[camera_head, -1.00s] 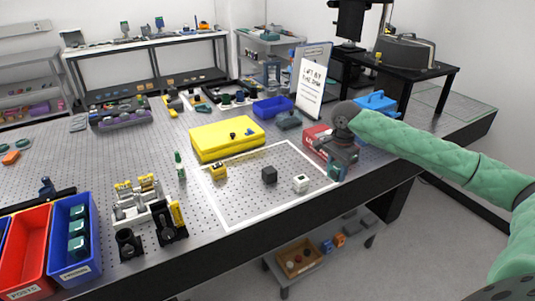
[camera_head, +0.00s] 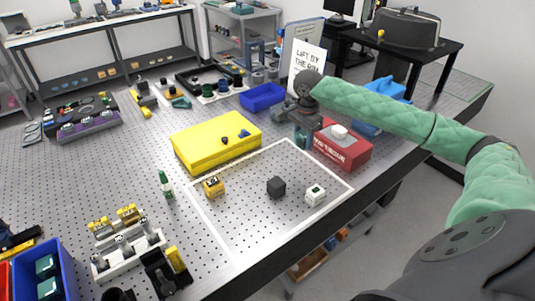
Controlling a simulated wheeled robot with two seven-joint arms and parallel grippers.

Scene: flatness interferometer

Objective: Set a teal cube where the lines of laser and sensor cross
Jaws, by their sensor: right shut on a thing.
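A white outline (camera_head: 216,233) on the perforated table encloses a yellow block (camera_head: 213,186) with a dark face, a black cube (camera_head: 276,187) and a white block (camera_head: 315,195) with a dark window. Which is laser or sensor I cannot read. My right gripper (camera_head: 300,138) is above the far right edge of the outline, left of the red box, shut on a small teal thing, apparently a teal cube, mostly hidden by the fingers. More teal cubes (camera_head: 47,266) stand in a blue bin (camera_head: 68,265) at lower left. My left gripper is not in view.
A yellow case (camera_head: 205,146) lies behind the outline, and a red box (camera_head: 343,153) stands right of my gripper. A sign (camera_head: 310,62) and a blue tray (camera_head: 262,97) stand behind. A green bottle (camera_head: 165,184) stands left. Bare table lies inside the outline's front part.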

